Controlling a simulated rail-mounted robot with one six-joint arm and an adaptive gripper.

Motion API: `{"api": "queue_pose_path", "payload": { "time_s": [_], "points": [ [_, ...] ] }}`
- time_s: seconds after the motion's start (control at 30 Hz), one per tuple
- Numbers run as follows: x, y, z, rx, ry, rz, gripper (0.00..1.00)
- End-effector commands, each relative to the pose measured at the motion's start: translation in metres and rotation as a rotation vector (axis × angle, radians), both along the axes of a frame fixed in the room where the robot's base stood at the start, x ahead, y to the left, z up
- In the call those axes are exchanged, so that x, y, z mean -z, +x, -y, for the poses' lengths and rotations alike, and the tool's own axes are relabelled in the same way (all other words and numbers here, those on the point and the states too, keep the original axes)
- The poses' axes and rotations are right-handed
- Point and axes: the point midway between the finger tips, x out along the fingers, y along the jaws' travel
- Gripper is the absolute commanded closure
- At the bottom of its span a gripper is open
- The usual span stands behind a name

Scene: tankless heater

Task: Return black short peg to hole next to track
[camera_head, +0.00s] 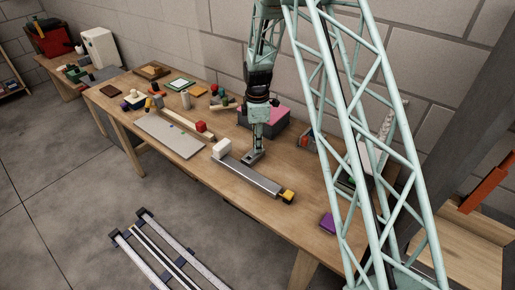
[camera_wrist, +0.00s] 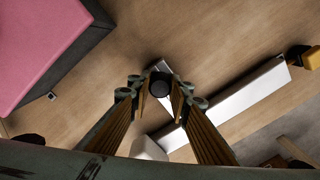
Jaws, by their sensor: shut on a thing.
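The black short peg (camera_wrist: 160,89) shows as a dark round end between my fingertips in the wrist view. My gripper (camera_wrist: 160,98) is shut on it. In the head view my gripper (camera_head: 254,153) points down beside the track (camera_head: 250,177), on its far side. In the wrist view the track (camera_wrist: 235,103) is a pale bar running up to the right. A small metal plate (camera_wrist: 158,70) shows just beyond the peg, next to the track. The hole is hidden, and I cannot tell whether the peg touches the plate.
A white block (camera_head: 222,148) and a yellow block (camera_head: 288,195) are at the track's ends. A pink-topped box (camera_head: 265,117) stands behind my gripper. A purple block (camera_head: 327,222) lies to the right.

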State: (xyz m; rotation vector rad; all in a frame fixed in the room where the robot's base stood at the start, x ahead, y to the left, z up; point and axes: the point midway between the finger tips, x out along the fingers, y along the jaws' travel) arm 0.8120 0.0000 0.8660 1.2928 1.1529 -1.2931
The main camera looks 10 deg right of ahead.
Motion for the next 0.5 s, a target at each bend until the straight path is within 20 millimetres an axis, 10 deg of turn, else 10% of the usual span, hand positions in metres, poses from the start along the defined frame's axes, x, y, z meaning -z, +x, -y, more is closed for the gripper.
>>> {"api": "queue_pose_path", "payload": {
  "time_s": [0.5],
  "points": [
    [-0.0088,0.0002,0.0000,0.000,0.000,0.000,0.97]
  ]
}}
